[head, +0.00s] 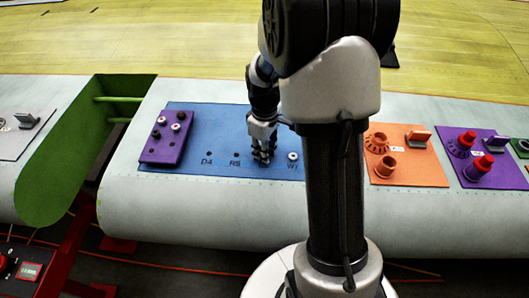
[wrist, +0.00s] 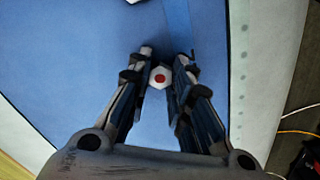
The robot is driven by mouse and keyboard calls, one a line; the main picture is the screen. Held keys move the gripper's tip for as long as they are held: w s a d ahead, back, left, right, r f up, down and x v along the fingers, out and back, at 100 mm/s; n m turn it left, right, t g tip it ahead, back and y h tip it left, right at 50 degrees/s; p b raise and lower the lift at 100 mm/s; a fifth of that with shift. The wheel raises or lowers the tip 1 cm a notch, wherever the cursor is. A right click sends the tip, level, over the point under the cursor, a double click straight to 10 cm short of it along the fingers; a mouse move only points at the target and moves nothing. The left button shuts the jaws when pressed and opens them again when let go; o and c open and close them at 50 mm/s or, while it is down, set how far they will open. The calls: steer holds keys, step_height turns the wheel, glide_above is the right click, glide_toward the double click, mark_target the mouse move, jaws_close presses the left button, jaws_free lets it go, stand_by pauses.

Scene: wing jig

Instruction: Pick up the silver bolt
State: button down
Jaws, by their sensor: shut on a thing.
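My gripper (head: 262,155) is over the blue panel (head: 225,125), between the R5 label and the W1 bolt. In the wrist view its fingertips (wrist: 160,74) are closed around a silver bolt (wrist: 160,77) with a six-sided pale head and a red dot in the middle. The fingers hide this bolt in the head view, and I cannot tell whether its shank is in the panel. Another pale bolt (head: 293,156) stands by the W1 label, just right of my gripper.
A purple block (head: 166,140) with several bolts or holes is at the panel's left. Two dark holes lie by D4 and R5. An orange plate (head: 405,175) and a purple plate (head: 495,175) with raised fittings are to the right. A green-walled gap (head: 75,140) cuts the wing at left.

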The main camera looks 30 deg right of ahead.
steer(key=shift+r, duration=0.1)
step_height(320, 180, up, 20)
steer(key=p, duration=0.4)
stand_by(0.6)
